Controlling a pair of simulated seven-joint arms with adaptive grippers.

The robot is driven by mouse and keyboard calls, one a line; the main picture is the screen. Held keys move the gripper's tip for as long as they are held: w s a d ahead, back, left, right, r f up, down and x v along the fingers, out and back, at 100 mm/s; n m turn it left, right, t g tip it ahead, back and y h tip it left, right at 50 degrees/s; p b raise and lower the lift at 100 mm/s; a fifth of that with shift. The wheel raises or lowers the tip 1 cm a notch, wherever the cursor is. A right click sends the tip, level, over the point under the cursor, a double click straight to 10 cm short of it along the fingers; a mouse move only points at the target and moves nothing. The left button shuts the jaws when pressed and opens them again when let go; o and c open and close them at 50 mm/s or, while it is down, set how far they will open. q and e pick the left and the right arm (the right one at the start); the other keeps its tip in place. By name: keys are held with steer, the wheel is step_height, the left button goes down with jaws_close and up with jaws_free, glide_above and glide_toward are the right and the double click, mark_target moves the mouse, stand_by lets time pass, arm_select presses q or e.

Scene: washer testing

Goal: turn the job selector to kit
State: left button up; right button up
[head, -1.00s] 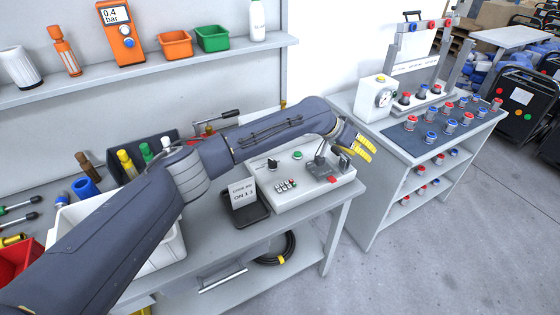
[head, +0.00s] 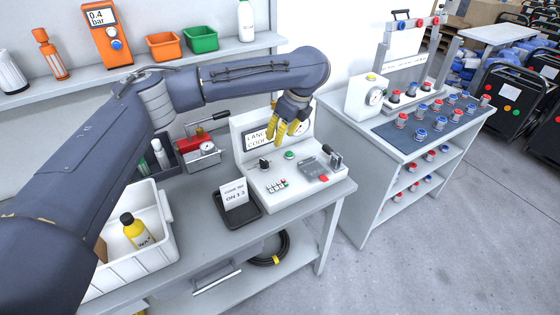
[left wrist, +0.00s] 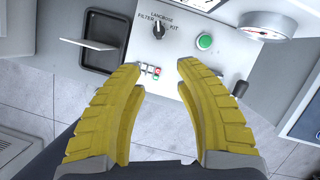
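The job selector (head: 264,163) is a small black knob on the left of the white control box (head: 318,194). In the left wrist view the selector (left wrist: 158,32) has printed labels around it: FILTER to its left, KIT to its right and a third above. Its pointer direction is too small to tell for sure. My left gripper (head: 284,138) has yellow fingers pointing down above the back of the box, apart from the knob. In the left wrist view my left gripper (left wrist: 160,66) is open and empty, with the knob beyond the fingertips. My right gripper is not in view.
A black tray (head: 238,213) with a card (head: 234,193) stands left of the box. A white bin (head: 165,250) holds a yellow bottle (head: 135,231).

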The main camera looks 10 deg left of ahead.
mark_target(264, 160)
arm_select(q)
steer(key=shift+y, duration=0.3)
steer(key=x, duration=1.1)
steer(key=a+x, duration=0.1)
steer(key=x, duration=0.5)
steer(key=shift+w+r, duration=0.15)
steer(key=shift+w, duration=0.1)
jaws_close()
